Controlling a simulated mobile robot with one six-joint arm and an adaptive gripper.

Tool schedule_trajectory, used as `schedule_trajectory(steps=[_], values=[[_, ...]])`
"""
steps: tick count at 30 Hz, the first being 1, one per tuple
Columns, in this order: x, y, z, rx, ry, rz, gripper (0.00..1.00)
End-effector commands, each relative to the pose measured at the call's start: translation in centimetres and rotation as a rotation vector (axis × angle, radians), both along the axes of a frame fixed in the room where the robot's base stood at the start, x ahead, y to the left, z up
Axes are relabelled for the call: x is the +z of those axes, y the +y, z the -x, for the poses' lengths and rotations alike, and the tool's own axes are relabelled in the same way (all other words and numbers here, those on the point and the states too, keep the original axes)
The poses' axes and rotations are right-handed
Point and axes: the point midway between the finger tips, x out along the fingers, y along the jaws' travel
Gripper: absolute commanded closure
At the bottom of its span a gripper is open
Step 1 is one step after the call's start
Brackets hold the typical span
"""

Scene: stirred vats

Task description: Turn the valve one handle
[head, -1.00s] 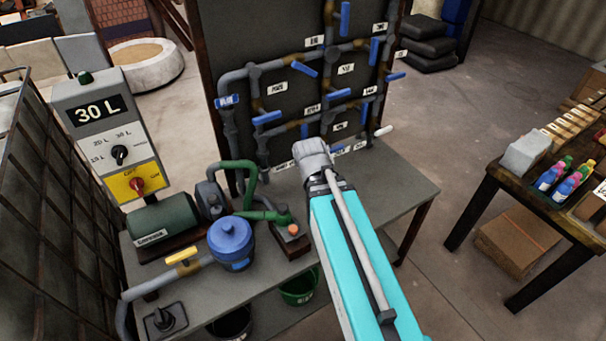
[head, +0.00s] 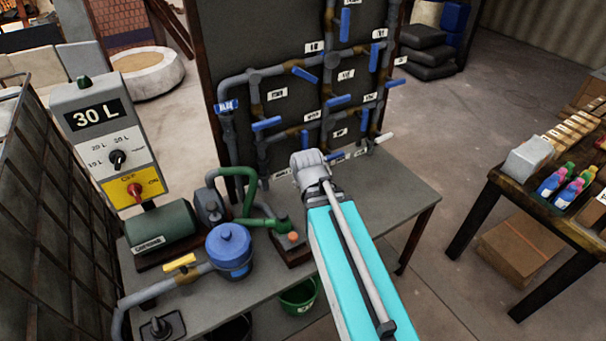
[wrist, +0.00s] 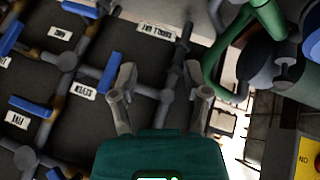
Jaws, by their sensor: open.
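Several blue lever handles sit on grey pipes on a dark upright board, among them one at the lower left (head: 267,124) and one at the middle (head: 339,100). Small white labels are beside them, too small or tilted to read surely, so I cannot tell which handle is valve one. My gripper (wrist: 160,75) is open in the wrist view, its two grey fingers apart, with pipework beyond and no handle between them. In the head view my arm's grey end is in front of the board's lower part and hides the fingers. In the wrist view a blue handle (wrist: 108,72) is just left of the left finger.
A green pump pipe (head: 247,190), a blue-lidded canister (head: 230,245) and a yellow lever (head: 180,262) are left of my arm. A control box (head: 97,115) reads 30 L. The bench's right part (head: 400,185) is clear. A side table (head: 492,185) with bottles stands right.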

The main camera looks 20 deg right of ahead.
Motion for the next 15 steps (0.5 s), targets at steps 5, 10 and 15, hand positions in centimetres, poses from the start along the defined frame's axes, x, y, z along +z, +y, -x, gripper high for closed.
schedule_trajectory(steps=[5,10,15], values=[[-1.1,0.9,1.9,-0.067,0.098,-0.064,0.39],[-2.4,2.2,5.0,-0.183,0.256,-0.150,0.39],[-3.1,3.6,8.3,-0.310,0.420,-0.214,0.39]])
